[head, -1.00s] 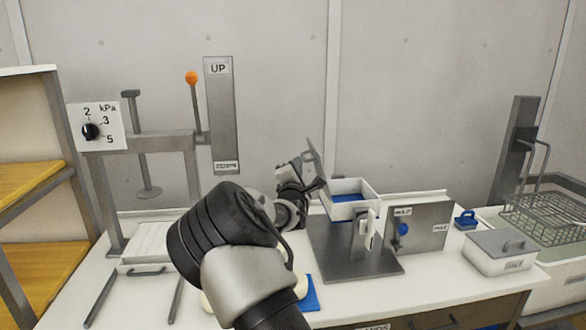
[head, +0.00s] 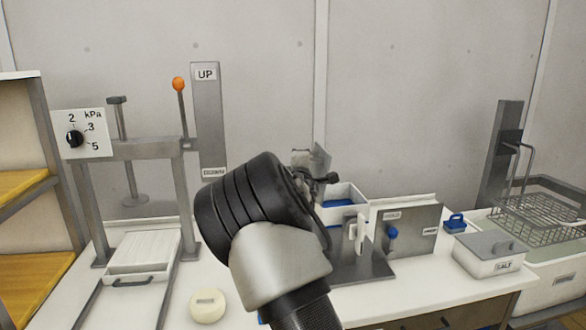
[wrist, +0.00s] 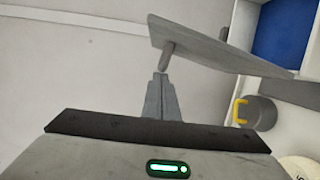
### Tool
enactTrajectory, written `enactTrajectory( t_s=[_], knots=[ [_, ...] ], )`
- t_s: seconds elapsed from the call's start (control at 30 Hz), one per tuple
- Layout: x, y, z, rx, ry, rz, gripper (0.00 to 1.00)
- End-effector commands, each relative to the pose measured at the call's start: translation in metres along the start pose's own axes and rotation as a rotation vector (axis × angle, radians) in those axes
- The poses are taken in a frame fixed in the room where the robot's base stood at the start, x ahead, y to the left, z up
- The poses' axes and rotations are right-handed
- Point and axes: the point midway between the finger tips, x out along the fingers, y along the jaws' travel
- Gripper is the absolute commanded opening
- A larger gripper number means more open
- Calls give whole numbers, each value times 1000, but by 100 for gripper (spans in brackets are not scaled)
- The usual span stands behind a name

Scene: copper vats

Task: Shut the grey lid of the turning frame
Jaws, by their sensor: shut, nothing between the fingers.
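The turning frame's white box (head: 358,192) with a blue inside stands on a grey stand (head: 365,268). Its grey lid (head: 318,158) is raised at the box's left side, partly hidden by my arm. In the wrist view the lid (wrist: 205,42) is a tilted grey plate with short pegs, left of the blue-lined box (wrist: 238,35). My gripper (wrist: 160,77) is shut and empty, its tips just below one peg; I cannot tell whether they touch. In the head view my arm mostly hides the gripper.
A press (head: 140,148) with an orange-knobbed lever stands at left. A white round block (head: 207,306) lies in front. A grey panel (head: 412,230) with a blue knob, a salt box (head: 488,262) and a wire basket (head: 540,212) are at right.

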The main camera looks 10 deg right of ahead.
Motion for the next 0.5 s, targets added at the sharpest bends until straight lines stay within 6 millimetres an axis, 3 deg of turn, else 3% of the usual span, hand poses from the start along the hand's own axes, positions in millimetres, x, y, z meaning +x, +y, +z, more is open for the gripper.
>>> enactTrajectory(
  t_s=[0.5],
  knots=[
    [19,3,73,477,-5,-126,0]
  ],
)
